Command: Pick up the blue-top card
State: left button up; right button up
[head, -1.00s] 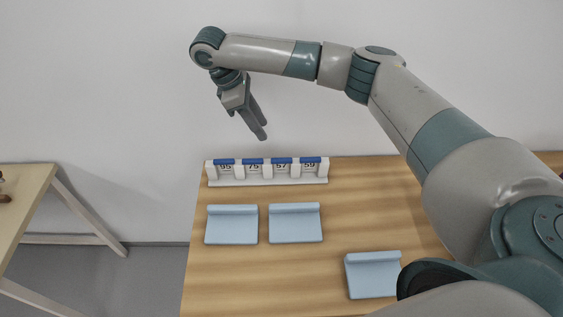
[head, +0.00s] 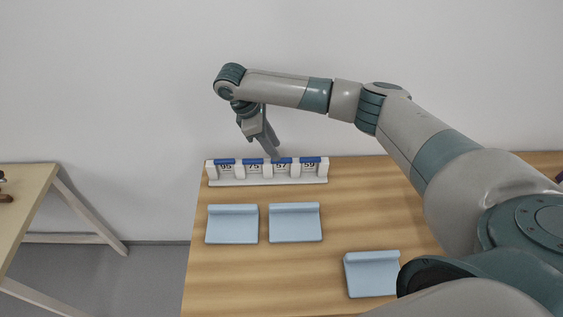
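A white rack (head: 222,183) stands at the back of the wooden table. It holds several upright cards with blue tops and dark numbers: a card reading 95 (head: 225,167), one that seems to read 75 (head: 254,167), one reading 57 (head: 282,167) and one reading 59 (head: 309,167). My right gripper (head: 273,152) points down just above the rack, in front of the blue tops between the 75 and 57 cards. Its fingers overlap in this view, so their opening is unclear. It holds nothing that I can see. My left gripper is out of view.
Two light-blue trays or stands (head: 232,225) (head: 295,223) lie in front of the rack on the table (head: 270,275). A third one (head: 371,275) lies nearer, at the right, beside my arm. Another table (head: 25,190) stands at the left, across a gap.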

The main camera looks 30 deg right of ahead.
jog(key=shift+f, duration=0.1)
jog(key=shift+d+f+p, duration=0.15)
jog(key=shift+f+p, duration=0.1)
jog(key=shift+p, duration=0.05)
jog(key=p, duration=0.2)
send_over(283, 165)
jog(key=a, duration=0.1)
jog(key=shift+w+a+f, duration=0.1)
jog(key=shift+f, duration=2)
grip_shut()
